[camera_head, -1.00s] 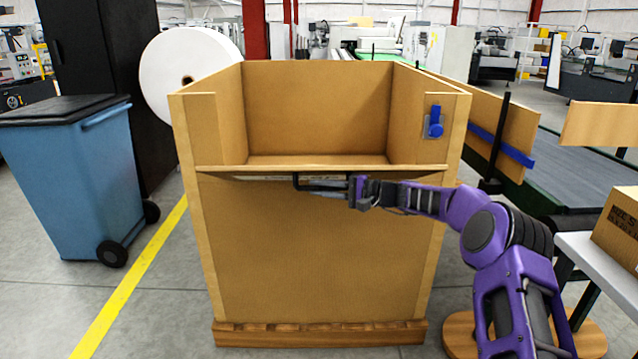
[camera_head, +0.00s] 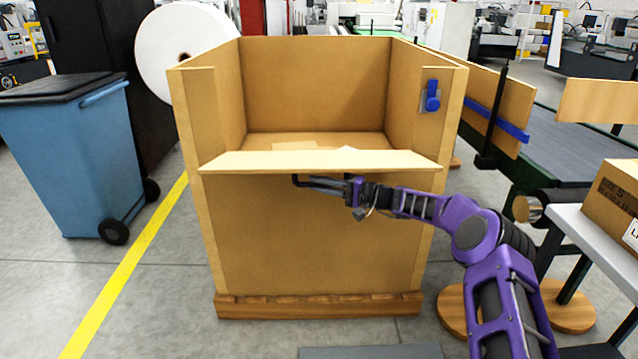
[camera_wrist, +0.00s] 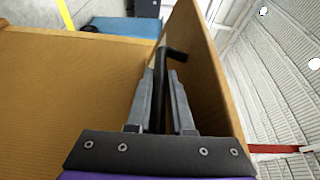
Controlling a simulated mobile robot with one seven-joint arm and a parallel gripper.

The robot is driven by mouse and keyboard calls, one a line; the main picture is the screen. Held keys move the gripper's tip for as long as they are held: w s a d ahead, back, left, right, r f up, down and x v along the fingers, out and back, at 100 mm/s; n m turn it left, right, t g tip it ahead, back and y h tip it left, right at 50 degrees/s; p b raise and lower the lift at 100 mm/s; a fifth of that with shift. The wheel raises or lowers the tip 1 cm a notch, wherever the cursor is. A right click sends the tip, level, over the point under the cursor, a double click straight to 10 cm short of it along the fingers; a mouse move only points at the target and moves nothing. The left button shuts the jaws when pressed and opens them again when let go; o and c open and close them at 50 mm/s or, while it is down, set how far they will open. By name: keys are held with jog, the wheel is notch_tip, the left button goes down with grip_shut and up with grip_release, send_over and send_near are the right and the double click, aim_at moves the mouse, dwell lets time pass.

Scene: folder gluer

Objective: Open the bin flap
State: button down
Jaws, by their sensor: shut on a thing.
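The large cardboard bin (camera_head: 320,235) stands on a wooden pallet in the middle of the head view. Its front flap (camera_head: 320,161) is folded outward at the top of the front wall and shows its pale inner face. My gripper (camera_head: 312,183) is under the flap, shut on the flap's black handle (camera_head: 297,181). In the wrist view my gripper (camera_wrist: 163,95) has its two fingers on either side of the black handle (camera_wrist: 175,53). The flap (camera_wrist: 205,75) rises tilted on the right there. Part of the handle is hidden between the fingers.
A blue latch (camera_head: 432,97) sits on the bin's right wall. A blue wheeled bin (camera_head: 75,165) stands left, and a conveyor (camera_head: 560,150) runs at the right. A grey table (camera_head: 600,235) with a carton (camera_head: 618,200) is at the right. Floor shows in front.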

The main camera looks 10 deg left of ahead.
jog(key=c, duration=0.8)
grip_release()
jog(key=s+d, duration=0.2)
jog(key=d, duration=1.5)
jog(key=shift+s+d+p, duration=0.15)
jog(key=shift+s+p, duration=0.15)
jog(key=shift+p, duration=0.15)
jog(key=shift+f, duration=0.1)
